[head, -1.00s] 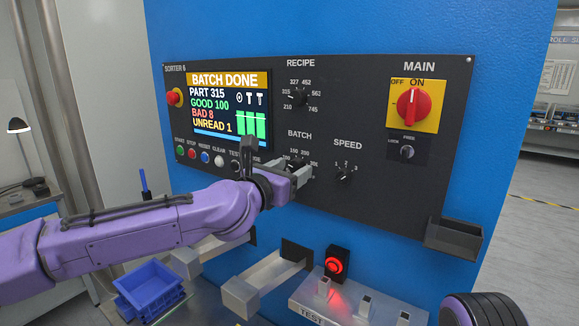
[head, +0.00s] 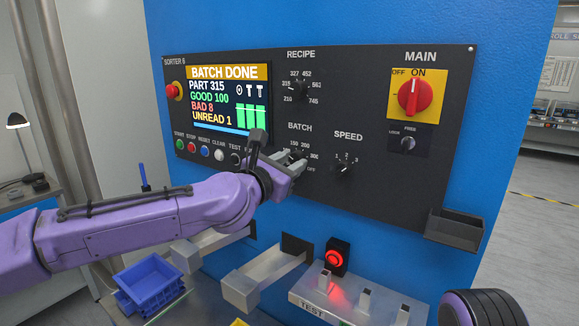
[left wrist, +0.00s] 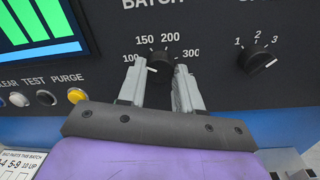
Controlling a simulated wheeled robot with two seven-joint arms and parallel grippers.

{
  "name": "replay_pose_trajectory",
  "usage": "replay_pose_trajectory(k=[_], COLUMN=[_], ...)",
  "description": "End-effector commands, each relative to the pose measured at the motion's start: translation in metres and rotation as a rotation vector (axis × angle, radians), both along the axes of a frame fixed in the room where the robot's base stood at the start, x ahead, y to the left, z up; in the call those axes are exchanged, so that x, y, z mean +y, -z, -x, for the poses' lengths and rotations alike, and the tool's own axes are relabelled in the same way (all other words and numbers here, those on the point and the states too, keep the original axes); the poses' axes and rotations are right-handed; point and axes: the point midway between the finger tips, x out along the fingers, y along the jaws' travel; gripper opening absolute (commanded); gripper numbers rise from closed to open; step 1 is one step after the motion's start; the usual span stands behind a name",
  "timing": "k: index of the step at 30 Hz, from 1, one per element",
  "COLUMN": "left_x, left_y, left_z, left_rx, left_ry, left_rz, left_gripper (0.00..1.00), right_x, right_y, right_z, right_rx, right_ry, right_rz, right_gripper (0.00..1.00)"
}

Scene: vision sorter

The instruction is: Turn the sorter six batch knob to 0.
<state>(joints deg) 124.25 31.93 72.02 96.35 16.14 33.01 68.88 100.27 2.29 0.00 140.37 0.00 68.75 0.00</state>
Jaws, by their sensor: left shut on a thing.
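The batch knob (left wrist: 161,61) is a small black knob under the BATCH label on the dark sorter panel (head: 385,190). Its scale reads 100, 150, 200 and 300, and OFF shows at lower right in the head view. A white mark on the knob shows in the left wrist view, at its lower left, near the left finger and below 100. My left gripper (left wrist: 160,73) is shut on the knob, one grey finger on each side. In the head view my left gripper (head: 291,169) partly covers the knob and its scale. My right gripper is out of view.
The speed knob (head: 344,169) is close to the right, the recipe knob (head: 299,90) above. The red main switch (head: 414,97) is at upper right. Push buttons (head: 205,153) line the panel's left. A red-lit button (head: 335,259) and blue bin (head: 150,284) are below.

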Motion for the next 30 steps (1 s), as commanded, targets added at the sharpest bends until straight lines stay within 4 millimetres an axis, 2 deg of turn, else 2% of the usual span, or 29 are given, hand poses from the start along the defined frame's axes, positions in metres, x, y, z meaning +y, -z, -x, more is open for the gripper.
replay_pose_trajectory(k=[30], left_x=[0.001], left_y=[0.002], left_z=[0.0], left_rx=[-0.536], left_ry=[0.0], left_rz=[-0.802], left_gripper=[0.04], right_x=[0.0], right_y=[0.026], right_z=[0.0], right_rx=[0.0], right_ry=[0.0], right_rz=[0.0], right_gripper=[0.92])
